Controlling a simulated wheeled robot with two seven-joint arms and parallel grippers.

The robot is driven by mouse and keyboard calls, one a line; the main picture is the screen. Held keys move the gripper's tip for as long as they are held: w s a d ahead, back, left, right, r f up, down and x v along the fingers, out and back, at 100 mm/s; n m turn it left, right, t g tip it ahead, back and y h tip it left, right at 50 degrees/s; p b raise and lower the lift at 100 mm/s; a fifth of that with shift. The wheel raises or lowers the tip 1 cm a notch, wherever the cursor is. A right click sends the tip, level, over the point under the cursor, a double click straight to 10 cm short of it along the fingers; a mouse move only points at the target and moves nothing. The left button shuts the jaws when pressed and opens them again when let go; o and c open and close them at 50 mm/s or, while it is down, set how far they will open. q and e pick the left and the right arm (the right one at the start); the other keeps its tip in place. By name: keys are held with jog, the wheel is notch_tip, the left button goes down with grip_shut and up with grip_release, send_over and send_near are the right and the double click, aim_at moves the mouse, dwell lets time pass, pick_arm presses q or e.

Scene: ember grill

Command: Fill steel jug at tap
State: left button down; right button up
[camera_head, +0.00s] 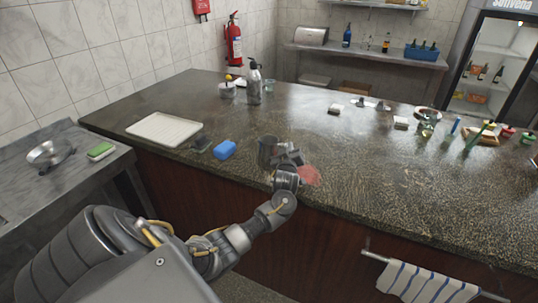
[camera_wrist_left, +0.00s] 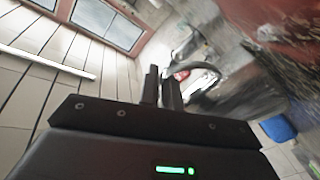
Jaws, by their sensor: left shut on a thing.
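The steel jug (camera_head: 265,152) is a dark grey metal vessel at the front edge of the dark counter (camera_head: 350,150). It looks upright, but I cannot tell whether its base touches the counter. My left gripper (camera_head: 284,158) is at its right side, shut on it. In the left wrist view the two fingers (camera_wrist_left: 162,88) are close together beside a dark curved part that looks like the handle (camera_wrist_left: 200,66). I cannot make out a tap in either view. My right gripper is not in view.
A blue sponge (camera_head: 225,149), a dark block (camera_head: 200,143) and a pale tray (camera_head: 164,129) lie left of the jug. A red patch (camera_head: 308,175) is right of it. A steel bottle (camera_head: 254,84) stands farther back. A striped towel (camera_head: 428,283) hangs in front.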

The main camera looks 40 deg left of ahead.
pick_arm(q)
jog(key=shift+r, duration=0.15)
jog(key=shift+r, duration=0.15)
notch_tip(320, 180, up, 2)
jog(key=shift+r+b, duration=0.15)
jog(key=shift+b, duration=0.75)
jog(key=s+d+r, duration=0.2)
jog(key=s+r, duration=0.8)
jog(key=s, duration=0.3)
jog(key=shift+s+d+r+b, duration=0.15)
jog(key=shift+s+d+b, duration=0.1)
jog(key=shift+s+b, duration=0.2)
jog(key=shift+w, duration=0.1)
